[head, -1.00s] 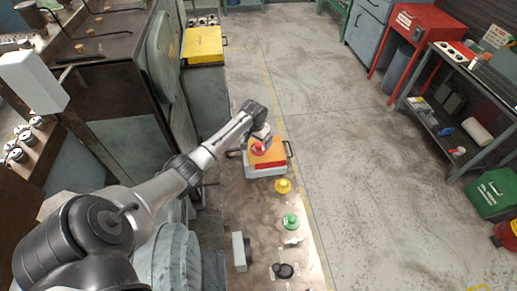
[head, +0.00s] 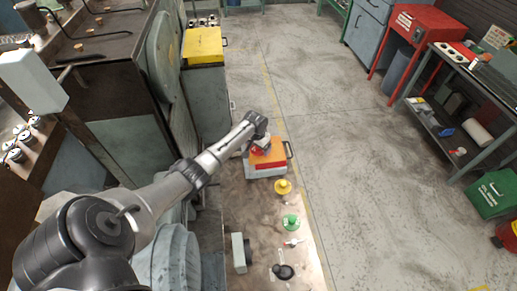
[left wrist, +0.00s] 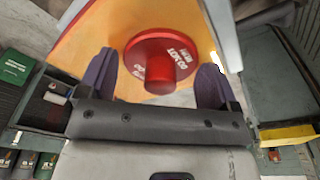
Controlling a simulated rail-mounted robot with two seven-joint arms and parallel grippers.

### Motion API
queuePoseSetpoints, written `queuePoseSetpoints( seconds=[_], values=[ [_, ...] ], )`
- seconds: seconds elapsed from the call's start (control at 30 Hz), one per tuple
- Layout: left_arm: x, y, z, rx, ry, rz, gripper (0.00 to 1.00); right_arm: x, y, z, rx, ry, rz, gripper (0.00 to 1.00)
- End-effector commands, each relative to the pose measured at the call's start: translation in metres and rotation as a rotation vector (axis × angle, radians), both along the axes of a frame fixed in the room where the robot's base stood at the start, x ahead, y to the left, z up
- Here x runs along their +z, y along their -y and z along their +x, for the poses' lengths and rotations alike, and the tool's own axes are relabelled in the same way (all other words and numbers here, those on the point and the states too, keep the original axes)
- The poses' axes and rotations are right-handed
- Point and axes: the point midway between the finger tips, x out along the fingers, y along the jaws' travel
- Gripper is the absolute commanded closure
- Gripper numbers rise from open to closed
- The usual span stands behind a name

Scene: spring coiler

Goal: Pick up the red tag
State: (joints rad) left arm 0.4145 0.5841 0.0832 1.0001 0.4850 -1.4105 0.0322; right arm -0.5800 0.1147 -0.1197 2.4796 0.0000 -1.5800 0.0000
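The red tag (left wrist: 160,62) is a round red disc with a thick stub and white lettering. It stands on the orange top (left wrist: 105,25) of a box. In the left wrist view the two dark fingers of my left gripper (left wrist: 156,80) are apart, one on each side of the stub, with gaps showing. In the head view my left gripper (head: 260,138) is at the back left of the orange-topped box (head: 268,155) and partly hides the red tag. My right gripper is not in view.
The box sits at the far end of a brown bench top (head: 255,225). A yellow knob-shaped piece (head: 283,187), a green one (head: 291,222) and a black one (head: 284,271) stand nearer along it. Machinery (head: 115,110) lines the left.

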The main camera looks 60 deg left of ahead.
Motion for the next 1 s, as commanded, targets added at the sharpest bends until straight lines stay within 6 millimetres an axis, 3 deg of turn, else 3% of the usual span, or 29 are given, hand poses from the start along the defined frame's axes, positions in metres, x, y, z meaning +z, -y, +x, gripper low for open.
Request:
queuePoseSetpoints(
  seconds=[0.37, 0.73, 1.0],
  values=[
    [0.000, 0.000, 0.000, 0.000, 0.000, 0.000, 0.50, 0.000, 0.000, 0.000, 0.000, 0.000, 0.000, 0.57],
    [0.007, -0.001, 0.000, 0.001, 0.001, 0.000, 0.50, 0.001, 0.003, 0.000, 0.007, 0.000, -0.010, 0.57],
    [0.046, 0.005, 0.000, -0.003, 0.002, 0.001, 0.50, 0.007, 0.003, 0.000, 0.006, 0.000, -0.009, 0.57]
  ],
)
